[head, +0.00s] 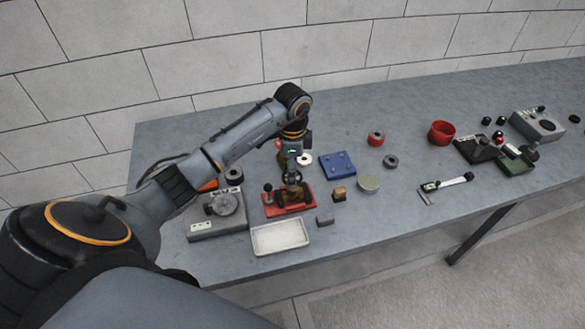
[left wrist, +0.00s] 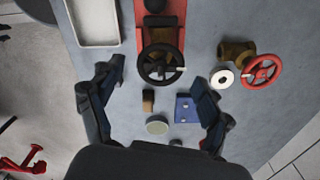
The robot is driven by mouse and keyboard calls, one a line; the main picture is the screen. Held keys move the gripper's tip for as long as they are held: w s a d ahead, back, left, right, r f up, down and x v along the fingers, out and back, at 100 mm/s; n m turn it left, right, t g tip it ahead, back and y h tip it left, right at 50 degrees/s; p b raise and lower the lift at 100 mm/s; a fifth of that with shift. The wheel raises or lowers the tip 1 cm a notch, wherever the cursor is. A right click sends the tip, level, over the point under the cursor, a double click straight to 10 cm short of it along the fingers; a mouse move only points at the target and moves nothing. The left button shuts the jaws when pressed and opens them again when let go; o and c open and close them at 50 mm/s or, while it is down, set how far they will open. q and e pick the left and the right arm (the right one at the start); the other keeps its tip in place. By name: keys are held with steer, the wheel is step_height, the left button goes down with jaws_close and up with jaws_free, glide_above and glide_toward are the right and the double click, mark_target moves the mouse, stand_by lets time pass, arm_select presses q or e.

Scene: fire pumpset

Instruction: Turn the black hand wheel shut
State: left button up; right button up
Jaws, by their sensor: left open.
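The black hand wheel (left wrist: 161,65) shows in the left wrist view, on a brass-coloured valve mounted on a red base (left wrist: 143,40). In the head view the red base (head: 272,211) lies on the table, and my gripper hides most of the valve and wheel. My left gripper (left wrist: 159,72) is open, with its fingers spread on either side of the wheel and apart from it in the picture. In the head view the left gripper (head: 292,178) points down above the valve; I cannot tell the exact height. My right gripper is not in view.
A white tray (head: 280,237) lies in front of the red base. A small grey block (head: 325,220), a brass block (head: 339,194) and a blue plate (head: 338,164) are close on the right. A red hand wheel (left wrist: 262,71) on another valve shows in the left wrist view.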

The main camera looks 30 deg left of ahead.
arm_select(q)
steer(key=shift+f, duration=0.65)
steer(key=c, duration=1.2)
steer(key=shift+o, duration=0.2)
steer(key=shift+m, duration=0.3)
